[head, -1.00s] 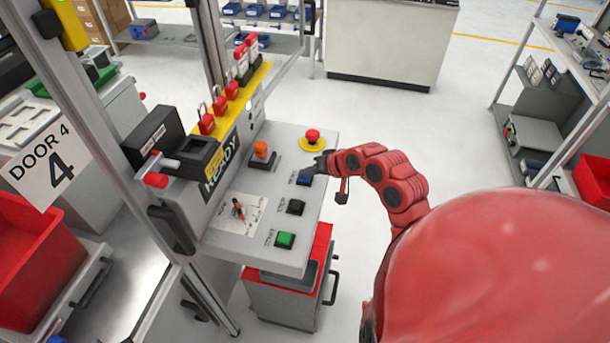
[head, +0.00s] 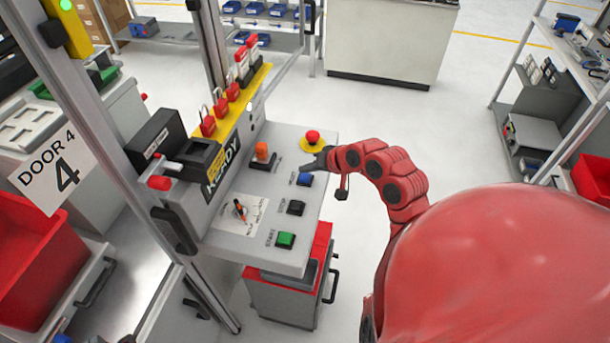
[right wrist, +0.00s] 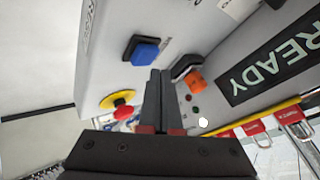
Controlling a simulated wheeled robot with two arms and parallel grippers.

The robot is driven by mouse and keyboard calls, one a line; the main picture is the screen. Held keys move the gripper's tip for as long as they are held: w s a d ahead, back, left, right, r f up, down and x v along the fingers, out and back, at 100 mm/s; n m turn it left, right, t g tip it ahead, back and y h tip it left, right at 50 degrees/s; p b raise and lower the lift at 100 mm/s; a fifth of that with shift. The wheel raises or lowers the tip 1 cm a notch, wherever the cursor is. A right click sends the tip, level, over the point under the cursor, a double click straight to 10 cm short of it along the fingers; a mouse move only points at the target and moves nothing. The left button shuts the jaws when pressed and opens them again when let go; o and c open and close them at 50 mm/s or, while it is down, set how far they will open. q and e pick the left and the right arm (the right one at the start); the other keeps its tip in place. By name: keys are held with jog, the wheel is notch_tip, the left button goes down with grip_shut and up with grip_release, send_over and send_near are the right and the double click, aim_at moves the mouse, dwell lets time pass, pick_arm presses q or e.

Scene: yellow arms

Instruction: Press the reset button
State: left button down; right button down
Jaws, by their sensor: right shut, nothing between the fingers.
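The blue square button (head: 305,179) sits on the right part of the grey sloped control panel (head: 262,190), with a small label beside it that is hard to read. I take it as the reset button. My right gripper (head: 312,166) is shut and empty, its tips just beyond the blue button toward the red mushroom button. In the right wrist view the blue button (right wrist: 145,50) shows whole, left of the fingertips (right wrist: 160,72). The fingers look apart from it, above the panel. My left gripper is not in view.
A red mushroom button (head: 313,136) on a yellow ring is close to the gripper. An orange switch (head: 262,152), a black button (head: 295,207), a green button (head: 285,239) and a rotary knob (head: 240,211) share the panel. Red padlocks (head: 220,107) line the yellow rail. Free floor lies right.

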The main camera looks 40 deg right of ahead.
aim_at(308, 179)
notch_tip(308, 179, up, 5)
jog(key=p, duration=0.3)
jog(key=shift+f, duration=0.1)
dwell(0.3)
dwell(0.4)
